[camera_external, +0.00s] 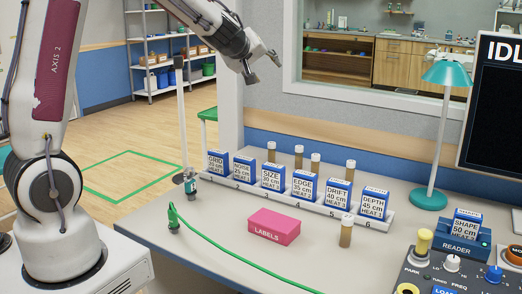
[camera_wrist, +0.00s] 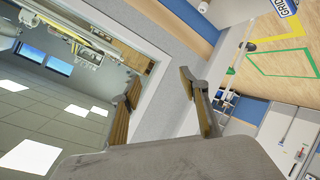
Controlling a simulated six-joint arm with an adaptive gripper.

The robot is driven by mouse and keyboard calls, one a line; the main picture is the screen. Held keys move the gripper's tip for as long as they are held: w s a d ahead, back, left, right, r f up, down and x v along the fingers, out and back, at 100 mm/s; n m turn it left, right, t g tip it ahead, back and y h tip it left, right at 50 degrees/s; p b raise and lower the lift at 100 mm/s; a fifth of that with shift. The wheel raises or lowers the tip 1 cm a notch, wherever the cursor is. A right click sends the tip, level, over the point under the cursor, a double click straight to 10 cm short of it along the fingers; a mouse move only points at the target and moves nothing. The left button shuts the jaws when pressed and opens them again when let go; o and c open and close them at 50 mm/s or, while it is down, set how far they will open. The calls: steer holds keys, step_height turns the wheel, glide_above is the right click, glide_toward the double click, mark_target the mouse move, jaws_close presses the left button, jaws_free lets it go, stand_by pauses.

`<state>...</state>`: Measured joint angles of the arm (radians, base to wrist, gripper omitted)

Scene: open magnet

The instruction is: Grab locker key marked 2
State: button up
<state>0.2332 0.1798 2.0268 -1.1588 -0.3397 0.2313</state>
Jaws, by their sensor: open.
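No locker key marked 2 can be made out for certain in either view. A small dark and teal item (camera_external: 190,184) stands at the table's left edge by a thin post, too small to identify. The digit 2 shows on the rack (camera_external: 330,208), below the blue and white NOISE block (camera_external: 243,169). My gripper (camera_external: 263,68) is open and empty, high above the table and the rack. Its two spread fingers also show in the wrist view (camera_wrist: 165,92), with nothing between them.
A pink LABELS box (camera_external: 274,227), a green cable (camera_external: 240,258) and a capped vial (camera_external: 346,231) lie or stand on the front table. A teal lamp (camera_external: 430,197), a READER (camera_external: 458,244) and a control panel stand right.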

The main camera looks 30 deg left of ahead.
steer(key=w+a+f+n+g+y, duration=0.2)
steer(key=w+a+f+n+y, duration=0.15)
steer(key=f, duration=0.45)
steer(key=n+g+y, duration=0.6)
steer(key=g+y, duration=0.3)
steer(key=g, duration=0.3)
glide_toward(193, 183)
steer(key=shift+s+a+h, duration=0.25)
steer(key=shift+s+a, duration=0.05)
steer(key=shift+a, duration=0.15)
steer(key=shift+a, duration=0.15)
steer(key=shift+x, duration=1.2)
steer(key=shift+w+x, duration=0.1)
steer(key=shift+x, duration=1.15)
steer(key=shift+w+x, duration=0.15)
steer(key=shift+x, duration=1.15)
